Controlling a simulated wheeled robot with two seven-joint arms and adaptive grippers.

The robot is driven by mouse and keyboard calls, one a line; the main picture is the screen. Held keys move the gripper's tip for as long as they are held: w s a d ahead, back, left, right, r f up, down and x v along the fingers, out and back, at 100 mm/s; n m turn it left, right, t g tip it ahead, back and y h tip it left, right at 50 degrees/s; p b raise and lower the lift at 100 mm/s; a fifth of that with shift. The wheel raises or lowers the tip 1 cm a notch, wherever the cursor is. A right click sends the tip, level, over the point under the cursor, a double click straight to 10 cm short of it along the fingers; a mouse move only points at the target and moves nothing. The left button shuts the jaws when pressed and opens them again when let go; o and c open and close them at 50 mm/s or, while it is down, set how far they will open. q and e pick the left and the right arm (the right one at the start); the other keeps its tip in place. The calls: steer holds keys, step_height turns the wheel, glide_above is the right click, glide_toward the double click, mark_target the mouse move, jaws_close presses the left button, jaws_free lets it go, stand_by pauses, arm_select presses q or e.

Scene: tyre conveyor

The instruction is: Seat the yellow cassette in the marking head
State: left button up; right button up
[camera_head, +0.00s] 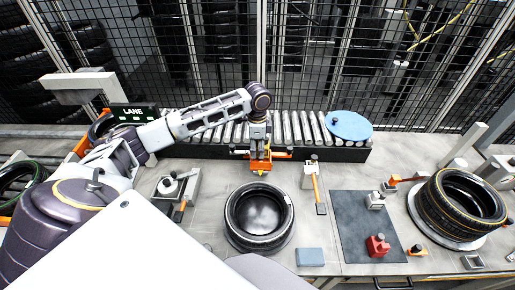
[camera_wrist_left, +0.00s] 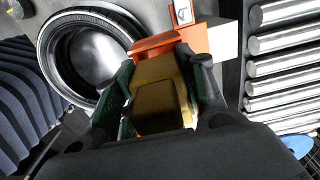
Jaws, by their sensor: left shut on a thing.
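The yellow cassette (camera_wrist_left: 162,85) is between the two dark green fingers of my left gripper (camera_wrist_left: 160,92) in the left wrist view. The gripper is shut on it. An orange part (camera_wrist_left: 165,45), probably the marking head, lies right at the cassette's far end; I cannot tell whether the cassette is inside it. In the head view my left gripper (camera_head: 259,150) points down over the orange part (camera_head: 262,164) at the conveyor's front edge. The cassette cannot be made out there. My right gripper is not in view.
A black tyre (camera_head: 258,216) lies on the bench just in front of the orange part. Right of it are a lever fixture (camera_head: 313,177), a dark mat (camera_head: 350,222) with a red block (camera_head: 377,246), and another tyre (camera_head: 460,206). The roller conveyor (camera_head: 297,127) runs behind.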

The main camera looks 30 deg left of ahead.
arm_select(q)
steer(key=shift+f, duration=1.05)
stand_by(0.6)
steer(key=o, duration=1.3)
steer(key=shift+r, duration=5.95)
